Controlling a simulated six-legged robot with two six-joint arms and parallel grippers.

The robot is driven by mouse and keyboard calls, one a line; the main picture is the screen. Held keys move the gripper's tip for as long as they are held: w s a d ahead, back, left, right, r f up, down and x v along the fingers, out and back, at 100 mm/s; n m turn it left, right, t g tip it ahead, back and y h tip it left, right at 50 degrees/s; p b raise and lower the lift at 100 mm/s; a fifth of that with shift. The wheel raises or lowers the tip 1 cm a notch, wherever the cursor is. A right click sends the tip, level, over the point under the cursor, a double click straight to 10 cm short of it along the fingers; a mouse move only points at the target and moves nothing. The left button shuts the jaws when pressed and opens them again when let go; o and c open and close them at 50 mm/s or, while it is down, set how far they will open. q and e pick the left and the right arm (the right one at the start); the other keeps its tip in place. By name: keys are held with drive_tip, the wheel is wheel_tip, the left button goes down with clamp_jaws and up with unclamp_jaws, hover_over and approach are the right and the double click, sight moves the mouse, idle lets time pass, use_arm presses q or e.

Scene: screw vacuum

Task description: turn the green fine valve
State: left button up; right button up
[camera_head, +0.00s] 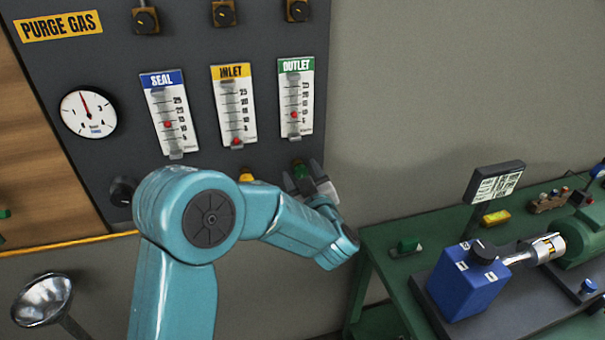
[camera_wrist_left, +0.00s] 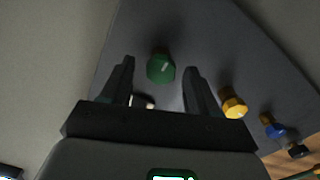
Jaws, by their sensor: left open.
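The green fine valve (camera_wrist_left: 161,68) is a round green knob on the dark panel. In the left wrist view it sits ahead of and between the two fingers of my left gripper (camera_wrist_left: 160,80), with gaps on both sides. In the head view the green valve (camera_head: 300,170) shows partly between the fingers of my left gripper (camera_head: 306,178), below the OUTLET flow gauge (camera_head: 295,97). The gripper is open and empty. I cannot tell how deep the knob lies between the fingers. My right gripper is not in view.
A yellow knob (camera_wrist_left: 233,104) and a blue knob (camera_wrist_left: 273,129) sit to the right in the wrist view. The SEAL (camera_head: 168,112) and INLET (camera_head: 234,105) gauges hang above. A green bench (camera_head: 375,254) with a blue pump box (camera_head: 467,283) stands at right.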

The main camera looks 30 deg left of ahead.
use_arm(q)
drive_tip(key=c, duration=1)
drive_tip(key=shift+c, duration=0.2)
drive_tip(key=shift+m, duration=0.4)
drive_tip(key=m+p, duration=0.2)
drive_tip(key=m, duration=0.2)
drive_tip(key=shift+d+r+m, duration=0.1)
drive_tip(key=shift+m, duration=0.2)
drive_tip(key=m+p, duration=0.1)
drive_tip(key=m, duration=0.2)
drive_tip(key=shift+w+m, duration=0.1)
drive_tip(key=shift+m, duration=0.2)
drive_tip(key=shift+m+p, duration=0.65)
drive_tip(key=shift+m, duration=0.55)
drive_tip(key=shift+f+m, duration=0.2)
drive_tip(key=shift+m, duration=0.1)
